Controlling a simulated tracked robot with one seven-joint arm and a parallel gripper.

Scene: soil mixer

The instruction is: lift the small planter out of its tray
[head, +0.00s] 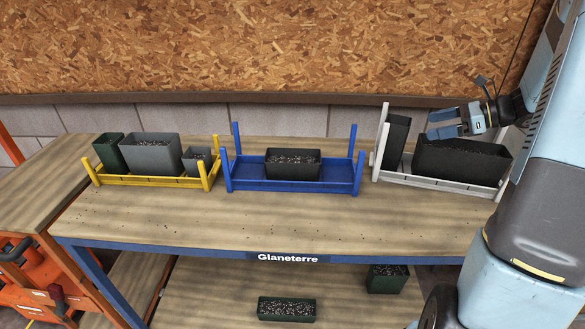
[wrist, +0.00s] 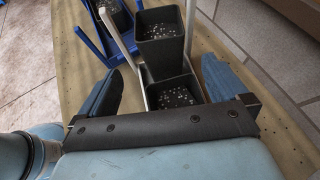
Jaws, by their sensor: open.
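My gripper (head: 452,125) is open above the white tray (head: 437,179) at the right of the bench, reaching in from the right. A wide black planter of soil (head: 463,161) stands in this tray below my gripper. It also shows in the wrist view (wrist: 172,97), between and beyond my spread fingers. A narrower dark planter (head: 397,140) stands upright at the tray's left end; it is farther ahead in the wrist view (wrist: 159,32). Neither planter is gripped. A small grey planter (head: 196,162) also stands in the yellow tray (head: 150,181) at the left.
The blue tray (head: 292,185) in the middle holds a dark planter (head: 293,165). The yellow tray also holds a green planter (head: 108,151) and a larger grey planter (head: 151,153). Posts rise at the tray corners. The bench front is clear. A wall stands behind.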

